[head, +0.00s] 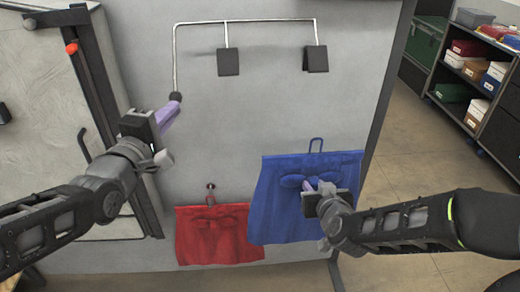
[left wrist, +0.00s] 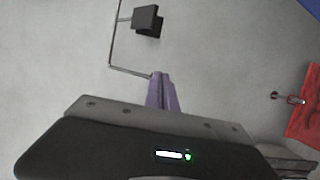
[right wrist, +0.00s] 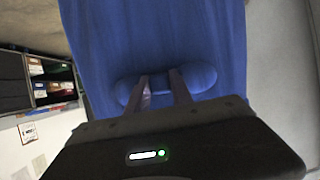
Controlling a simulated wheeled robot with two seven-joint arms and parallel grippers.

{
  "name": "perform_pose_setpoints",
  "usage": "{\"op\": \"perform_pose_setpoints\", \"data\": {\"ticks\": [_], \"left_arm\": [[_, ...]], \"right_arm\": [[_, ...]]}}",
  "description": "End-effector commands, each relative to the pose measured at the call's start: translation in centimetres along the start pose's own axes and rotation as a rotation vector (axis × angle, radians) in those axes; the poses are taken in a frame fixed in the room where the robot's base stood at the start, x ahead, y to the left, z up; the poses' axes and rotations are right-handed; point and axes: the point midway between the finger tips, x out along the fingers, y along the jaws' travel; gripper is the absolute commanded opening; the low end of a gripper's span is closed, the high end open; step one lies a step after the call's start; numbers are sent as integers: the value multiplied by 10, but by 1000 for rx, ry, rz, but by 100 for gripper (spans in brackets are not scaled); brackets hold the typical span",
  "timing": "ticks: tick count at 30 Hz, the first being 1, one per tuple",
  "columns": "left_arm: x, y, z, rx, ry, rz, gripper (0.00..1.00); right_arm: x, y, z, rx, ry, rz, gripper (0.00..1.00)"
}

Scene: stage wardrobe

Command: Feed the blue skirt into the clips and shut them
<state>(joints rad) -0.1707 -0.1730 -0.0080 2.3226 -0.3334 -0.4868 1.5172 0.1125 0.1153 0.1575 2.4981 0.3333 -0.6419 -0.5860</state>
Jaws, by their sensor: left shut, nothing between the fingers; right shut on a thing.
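The blue skirt (head: 270,200) hangs from my right gripper (head: 311,186), which is shut on the bow (right wrist: 200,78) at its front. The skirt fills much of the right wrist view (right wrist: 150,40). Above it, the left clip (head: 228,62) and right clip (head: 316,59) hang from a bent metal rod (head: 260,21), both empty. One clip also shows in the left wrist view (left wrist: 147,20). My left gripper (head: 174,103) is shut and empty, its purple fingertips at the dark knob at the rod's lower end.
A red skirt (head: 215,240) hangs on a peg (head: 211,188) on the grey panel (head: 270,110), left of the blue skirt. A dark upright frame (head: 110,110) stands at the left. Shelves with boxes (head: 470,60) stand at the far right. The panel between clips and skirts is bare.

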Motion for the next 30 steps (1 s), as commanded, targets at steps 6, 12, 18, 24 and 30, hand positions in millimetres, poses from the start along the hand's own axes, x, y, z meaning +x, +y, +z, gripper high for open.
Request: {"op": "perform_pose_setpoints", "data": {"ticks": [6,12,18,24,30], "left_arm": [[0,0,0,0,0,0,0],[0,0,0,0,0,0,0],[0,0,0,0,0,0,0],[0,0,0,0,0,0,0],[0,0,0,0,0,0,0]], "right_arm": [[-4,-15,-15,-14,3,-28,0],[-16,-42,-53,-20,0,-46,0],[-34,-62,-95,-4,-2,-16,0],[-63,-84,-134,16,-9,26,0],[-91,-98,-128,12,-30,35,0]]}}
